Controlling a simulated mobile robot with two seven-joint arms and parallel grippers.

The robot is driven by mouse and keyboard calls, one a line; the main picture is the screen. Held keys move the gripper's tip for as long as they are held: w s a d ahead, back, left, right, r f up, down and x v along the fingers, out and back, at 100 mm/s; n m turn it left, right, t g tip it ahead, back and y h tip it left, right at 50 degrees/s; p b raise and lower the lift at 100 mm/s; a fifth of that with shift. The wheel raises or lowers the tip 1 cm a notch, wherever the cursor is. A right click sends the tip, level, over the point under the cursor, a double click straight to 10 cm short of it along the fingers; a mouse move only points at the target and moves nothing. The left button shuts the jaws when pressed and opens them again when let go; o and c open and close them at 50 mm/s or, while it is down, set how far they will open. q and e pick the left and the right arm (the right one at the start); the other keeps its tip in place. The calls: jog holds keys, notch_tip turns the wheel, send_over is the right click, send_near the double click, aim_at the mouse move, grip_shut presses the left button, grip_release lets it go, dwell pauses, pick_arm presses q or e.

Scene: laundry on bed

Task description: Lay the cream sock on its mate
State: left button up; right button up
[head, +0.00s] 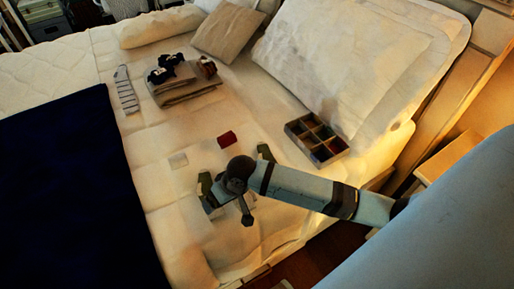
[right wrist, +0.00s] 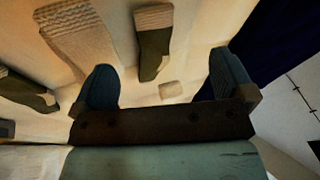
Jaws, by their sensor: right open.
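In the right wrist view, a pale ribbed sock-like piece (right wrist: 82,42), the closest match to the cream sock, lies at the upper left, cut by the picture's edge. Beside it lies a dark green sock with a pale cuff (right wrist: 154,48). In the head view a pale striped sock (head: 126,90) lies flat near the navy blanket; I cannot tell whether it is the mate. My right gripper (head: 235,168) is open and empty above the bed; its spread fingers also show in the right wrist view (right wrist: 165,84). My left gripper is out of view.
A folded grey stack (head: 188,90) with dark bundles on top lies at the back. A red bundle (head: 227,138) and a small pale square (head: 178,160) lie near my right gripper. A divided box (head: 316,140) stands at right. A navy blanket (head: 70,190) covers the left.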

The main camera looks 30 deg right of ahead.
jog(key=s+f+t, duration=0.1)
jog(key=s, duration=0.1)
jog(key=s+a+t+y, duration=0.1)
jog(key=s, duration=0.1)
jog(key=s+a+f+t, duration=0.1)
jog(key=s+t, duration=0.1)
jog(key=shift+s+f+n, duration=0.2)
jog(key=shift+f+n, duration=0.1)
jog(key=s+d+n+t+h, duration=0.1)
jog(key=s+d+t, duration=0.3)
jog(key=s, duration=0.4)
jog(key=shift+d, duration=0.6)
